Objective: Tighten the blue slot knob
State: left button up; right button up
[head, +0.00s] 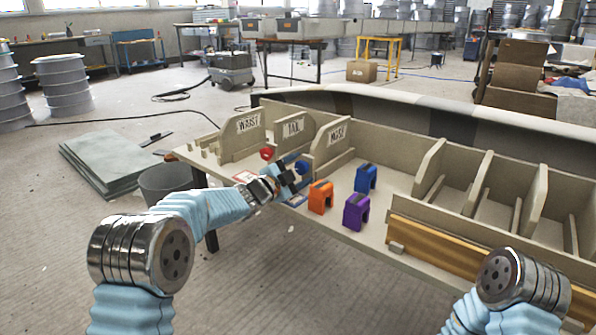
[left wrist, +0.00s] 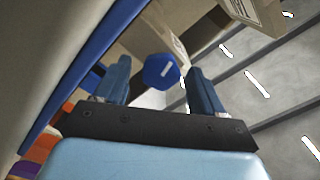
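The blue slot knob (head: 302,167) is at the front of the shelf unit on the table. In the left wrist view it is a blue many-sided knob (left wrist: 161,71) with a short white slot mark on its face. My left gripper (head: 292,176) is at the knob. In the left wrist view its two blue fingers (left wrist: 158,66) stand apart with the knob between or just beyond their tips, and a gap shows on each side. My left gripper is open and not closed on the knob. My right gripper is out of view; only part of that arm shows.
A red knob (head: 267,153) is left of the blue one. Orange (head: 320,198), purple (head: 356,212) and blue (head: 366,178) notched blocks stand on the table to the right. Labelled upright dividers (head: 293,130) rise behind. A grey bin (head: 165,182) stands on the floor left.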

pick_arm(q)
jog(key=v, duration=1.3)
jog(key=shift+s+a+p, duration=0.25)
jog(key=shift+s+p, duration=0.1)
jog(key=w+d+n+p, duration=0.2)
jog(key=w+n, duration=0.1)
jog(key=n, duration=0.1)
jog(key=w+d+n+p, duration=0.2)
jog(key=w+d+n, duration=0.1)
jog(key=w+n, duration=0.1)
jog(key=w+d+n+p, duration=0.2)
jog(key=w+n+p, duration=0.1)
jog(key=n, duration=0.3)
jog(key=shift+w+d, duration=0.3)
jog(key=shift+w, duration=0.15)
